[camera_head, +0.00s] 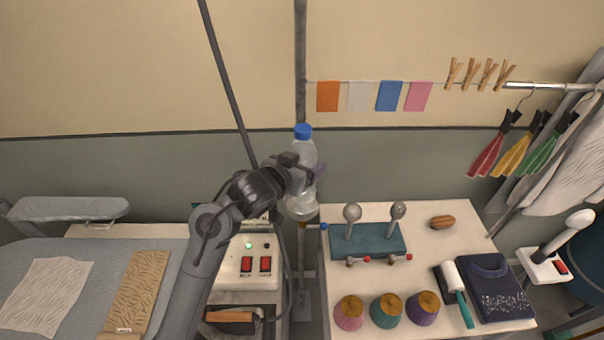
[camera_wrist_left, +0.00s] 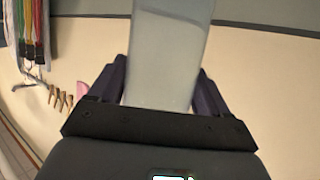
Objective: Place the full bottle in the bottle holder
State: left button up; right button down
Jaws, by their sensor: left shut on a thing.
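A clear bottle with a blue cap (camera_head: 303,131) is held upright, in front of the wall in the head view. My left gripper (camera_head: 313,174) is shut around the middle of the bottle (camera_head: 302,151). In the left wrist view the pale body of the bottle (camera_wrist_left: 165,60) sits between the two dark fingers of the gripper (camera_wrist_left: 160,88). A narrow brown part (camera_head: 304,228) on an upright post shows just below the bottle's base; I cannot tell whether it is the bottle holder or whether the bottle touches it. My right gripper is not in view.
Right of the bottle is a white table with a teal stand (camera_head: 365,242), thread cones (camera_head: 387,310), a lint roller (camera_head: 453,286) and folded dark cloth (camera_head: 493,290). A control box with red switches (camera_head: 248,264) stands below my arm. An ironing board (camera_head: 68,209) is at left.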

pick_arm(q)
jog(key=shift+f+p, duration=0.3)
jog(key=shift+f, duration=1.65)
jog(key=shift+f, duration=0.15)
jog(key=o, duration=1.5)
jog(key=shift+f, duration=0.1)
